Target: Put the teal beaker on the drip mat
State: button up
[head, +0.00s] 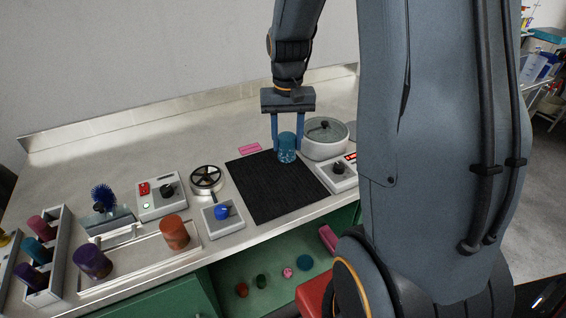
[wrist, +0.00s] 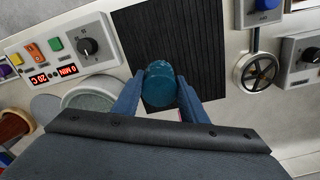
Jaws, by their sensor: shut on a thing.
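The teal beaker (head: 287,152) is between the fingers of my gripper (head: 287,140), which is shut on it. In the wrist view the beaker (wrist: 160,82) shows between the two blue fingertips (wrist: 158,92). The black ribbed drip mat (head: 268,190) lies flat on the counter. In the head view the beaker is over the mat's far right corner. I cannot tell whether its base touches the mat. Most of the mat is bare, and it also shows in the wrist view (wrist: 190,35).
A lidded white pot (head: 325,140) and a control box with a dial (head: 340,172) stand close right of the mat. A blue-knob box (head: 222,218) and a round metal wheel (head: 207,179) are to its left. A tray (head: 130,262) holds purple and orange beakers.

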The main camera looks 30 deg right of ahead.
aim_at(287, 138)
jog(key=shift+f+p, duration=0.6)
jog(key=shift+f, duration=2.5)
jog(key=o, duration=1)
jog(key=shift+f, duration=0.1)
notch_tip(287, 138, up, 12)
jog(key=b, duration=0.2)
jog(key=shift+f+b, duration=0.15)
jog(key=shift+b, duration=0.2)
jog(key=shift+s+a, duration=0.1)
jog(key=shift+a, duration=0.05)
jog(key=s+a+f+n, duration=0.1)
jog(key=s+a+f, duration=0.1)
jog(key=s+a, duration=0.1)
jog(key=s+a+f+n, duration=0.2)
jog(key=s+a, duration=0.2)
jog(key=s, duration=0.1)
jog(key=s+a+f+n+t, duration=0.1)
jog(key=s+a+f, duration=0.1)
jog(key=s+a, duration=0.1)
jog(key=shift+s+a+f+n, duration=0.1)
jog(key=shift+s+a+n, duration=0.2)
jog(key=shift+s, duration=0.3)
